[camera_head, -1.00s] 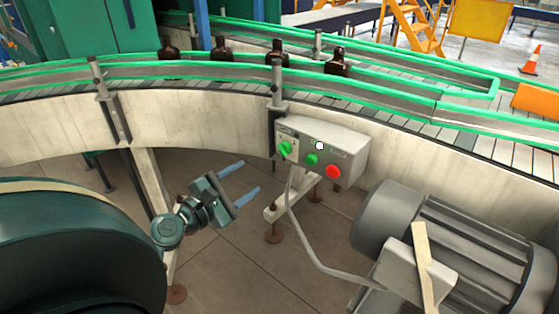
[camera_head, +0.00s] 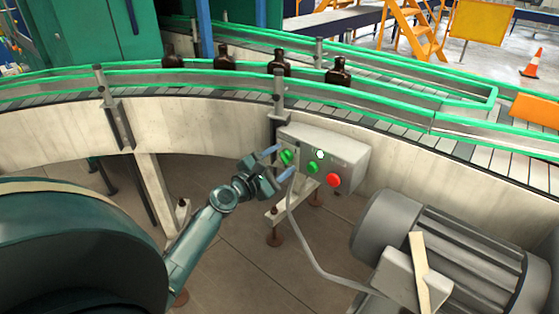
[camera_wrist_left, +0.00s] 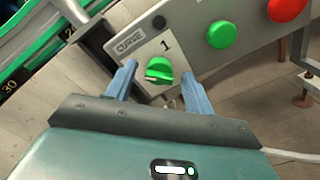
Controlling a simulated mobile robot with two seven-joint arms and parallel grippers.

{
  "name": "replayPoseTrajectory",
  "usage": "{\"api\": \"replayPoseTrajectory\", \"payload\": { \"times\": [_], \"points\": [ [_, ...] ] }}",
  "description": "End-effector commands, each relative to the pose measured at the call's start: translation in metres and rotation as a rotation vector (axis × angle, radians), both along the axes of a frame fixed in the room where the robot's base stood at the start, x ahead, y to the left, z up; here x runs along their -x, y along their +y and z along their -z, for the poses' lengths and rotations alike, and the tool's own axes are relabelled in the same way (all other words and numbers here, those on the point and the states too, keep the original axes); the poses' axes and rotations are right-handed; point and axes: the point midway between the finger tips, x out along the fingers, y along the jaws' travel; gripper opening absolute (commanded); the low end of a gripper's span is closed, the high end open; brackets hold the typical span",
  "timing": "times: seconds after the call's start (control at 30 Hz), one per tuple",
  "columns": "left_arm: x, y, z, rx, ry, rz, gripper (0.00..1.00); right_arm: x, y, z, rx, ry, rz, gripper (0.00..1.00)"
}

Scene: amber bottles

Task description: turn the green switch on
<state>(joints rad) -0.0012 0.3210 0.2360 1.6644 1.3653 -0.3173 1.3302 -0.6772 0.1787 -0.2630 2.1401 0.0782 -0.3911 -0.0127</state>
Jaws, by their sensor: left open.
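The green switch (camera_head: 287,157) is a round knob with a raised grip bar, at the left end of the grey control box (camera_head: 349,163). In the left wrist view the green switch (camera_wrist_left: 159,71) sits below a printed "1", and its bar lies roughly level in the picture. My left gripper (camera_head: 281,162) is open, with its blue fingers on either side of the switch. In the wrist view a gap shows between each finger of the left gripper (camera_wrist_left: 158,72) and the knob. My right gripper is not in view.
The box also has a green button (camera_head: 313,167), a red button (camera_head: 333,180) and a pale round spot (camera_head: 319,154). A grey motor (camera_head: 445,245) stands at lower right. Several amber bottles (camera_head: 338,72) stand on the conveyor behind the box.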

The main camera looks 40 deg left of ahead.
Motion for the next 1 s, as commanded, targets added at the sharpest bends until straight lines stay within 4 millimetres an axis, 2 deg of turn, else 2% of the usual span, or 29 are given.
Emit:
{"api": "replayPoseTrajectory", "payload": {
  "times": [0.23, 0.77, 1.0],
  "points": [
    [-0.0005, 0.0001, -0.0001, -0.001, 0.000, 0.000, 0.52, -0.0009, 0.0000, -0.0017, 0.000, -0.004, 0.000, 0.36],
    [-0.0001, 0.0001, -0.0001, -0.001, 0.000, 0.000, 0.09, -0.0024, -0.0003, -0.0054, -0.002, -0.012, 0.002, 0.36],
    [-0.0001, 0.0001, 0.0005, -0.021, -0.002, 0.000, 0.08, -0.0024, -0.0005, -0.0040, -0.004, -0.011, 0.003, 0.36]
  ]
}}
